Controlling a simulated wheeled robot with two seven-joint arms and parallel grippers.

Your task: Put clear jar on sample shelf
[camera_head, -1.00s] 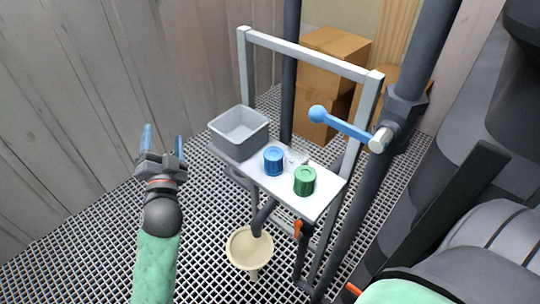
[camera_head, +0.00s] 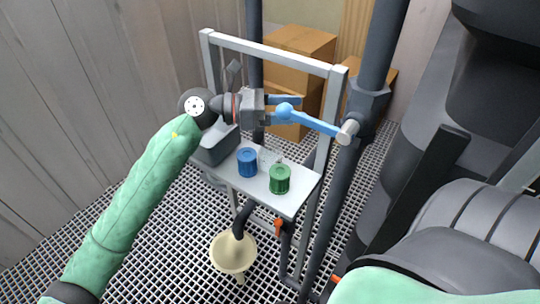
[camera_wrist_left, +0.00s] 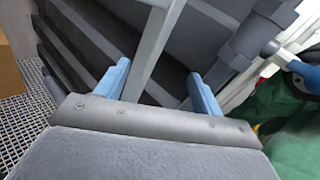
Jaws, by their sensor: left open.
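A clear jar (camera_head: 267,157) is faintly visible on the white shelf (camera_head: 288,204), between and slightly behind a blue jar (camera_head: 247,163) and a green jar (camera_head: 280,179). I cannot tell its full outline. My left gripper (camera_head: 288,108) is above the shelf and jars, pointing right, beside the ball end of the blue lever. In the left wrist view its two blue fingers (camera_wrist_left: 160,85) are apart with nothing held between them. My right gripper is not in view.
A grey bin (camera_head: 216,149) stands at the shelf's left end, partly behind my arm. The blue lever (camera_head: 315,123) on the dark pipe (camera_head: 375,60) juts over the shelf. A grey frame (camera_head: 270,50) surrounds the shelf. A cream funnel (camera_head: 233,252) is below; cardboard boxes (camera_head: 300,50) are behind.

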